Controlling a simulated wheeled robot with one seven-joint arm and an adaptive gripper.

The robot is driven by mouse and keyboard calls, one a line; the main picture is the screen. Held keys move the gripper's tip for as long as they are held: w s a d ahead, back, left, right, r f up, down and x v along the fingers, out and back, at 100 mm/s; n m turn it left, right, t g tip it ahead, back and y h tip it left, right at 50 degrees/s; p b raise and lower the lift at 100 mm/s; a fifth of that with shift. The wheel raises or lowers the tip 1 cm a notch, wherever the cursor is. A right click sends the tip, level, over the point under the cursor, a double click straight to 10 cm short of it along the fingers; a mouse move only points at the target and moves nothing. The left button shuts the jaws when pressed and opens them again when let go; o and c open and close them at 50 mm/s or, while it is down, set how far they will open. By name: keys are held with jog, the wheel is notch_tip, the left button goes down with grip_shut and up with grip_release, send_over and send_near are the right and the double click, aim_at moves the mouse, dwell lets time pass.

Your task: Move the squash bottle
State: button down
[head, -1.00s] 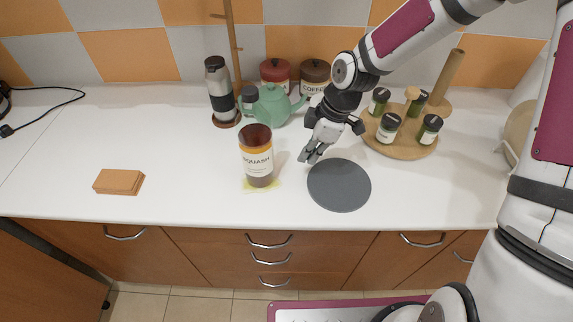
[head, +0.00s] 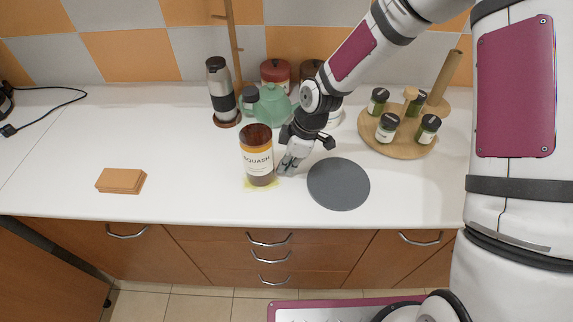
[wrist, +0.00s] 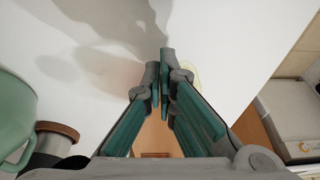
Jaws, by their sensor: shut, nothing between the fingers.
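The squash bottle (head: 257,160) stands upright near the front of the white counter. It has a brown lid, an orange band, a pale label reading SQUASH and a dark brown base. A yellowish patch (head: 250,186) lies on the counter under it. My gripper (head: 286,168) is just right of the bottle, low over the counter; I cannot tell whether it touches. In the wrist view my gripper (wrist: 164,60) has its fingertips together with nothing held. The fingers cover much of that view, and I cannot make out the bottle for certain there.
A round dark grey mat (head: 338,186) lies bare to the right. Behind stand a green teapot (head: 269,107), a steel flask (head: 220,90) and a red canister (head: 275,73). Several jars stand on a round wooden board (head: 400,146).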

jog(key=a+b, duration=0.2)
jog(key=a, duration=0.3)
jog(key=a+b, duration=0.2)
jog(key=a, duration=0.4)
jog(key=w+a+b, duration=0.1)
jog(key=a+b, duration=0.1)
jog(key=a, duration=0.4)
jog(key=shift+w+a+f, duration=0.1)
jog(key=shift+a, duration=0.45)
jog(key=shift+d, duration=0.1)
